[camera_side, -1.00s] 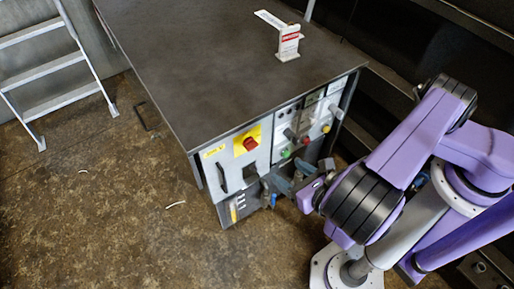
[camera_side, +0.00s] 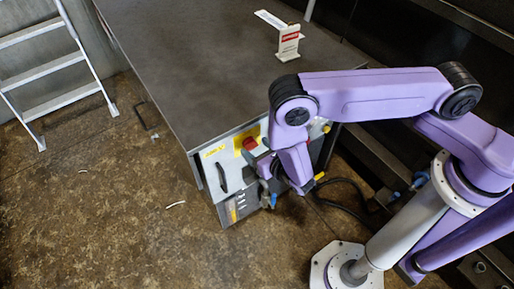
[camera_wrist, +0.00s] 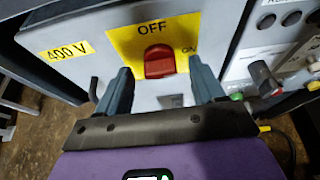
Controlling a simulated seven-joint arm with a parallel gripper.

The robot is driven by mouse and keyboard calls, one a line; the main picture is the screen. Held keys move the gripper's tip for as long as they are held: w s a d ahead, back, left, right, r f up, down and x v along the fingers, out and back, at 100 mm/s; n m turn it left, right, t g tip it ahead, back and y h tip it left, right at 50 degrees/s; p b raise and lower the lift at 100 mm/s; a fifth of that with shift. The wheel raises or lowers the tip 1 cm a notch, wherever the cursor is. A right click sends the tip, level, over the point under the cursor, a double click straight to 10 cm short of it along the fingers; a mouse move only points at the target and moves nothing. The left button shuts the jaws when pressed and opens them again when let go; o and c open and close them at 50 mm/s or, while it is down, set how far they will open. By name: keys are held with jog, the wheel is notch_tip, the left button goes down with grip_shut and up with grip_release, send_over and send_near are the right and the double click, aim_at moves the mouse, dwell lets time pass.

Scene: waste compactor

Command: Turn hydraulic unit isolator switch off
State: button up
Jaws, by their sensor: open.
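The isolator switch is a red knob (camera_wrist: 159,62) on a yellow plate (camera_wrist: 125,42), with OFF printed above it and ON to its right in the wrist view. It also shows in the side view as a red knob (camera_side: 250,143) on the cabinet's front panel. Which mark the knob points to is not clear. My gripper (camera_wrist: 160,68) is open, with one blue-grey finger on each side of the knob and a visible gap to each. In the side view my gripper (camera_side: 260,160) is in front of the panel just below the knob, partly hidden by my arm.
A black handle (camera_side: 221,178) sticks out left of the switch. Grey and dark knobs (camera_wrist: 264,78) are to its right in the wrist view. A red-and-white sign (camera_side: 289,42) stands on the cabinet top (camera_side: 210,60).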

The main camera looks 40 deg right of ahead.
jog(key=shift+w+f, duration=0.1)
jog(key=shift+w, duration=0.15)
jog(key=c, duration=1.1)
jog(key=shift+o, duration=0.2)
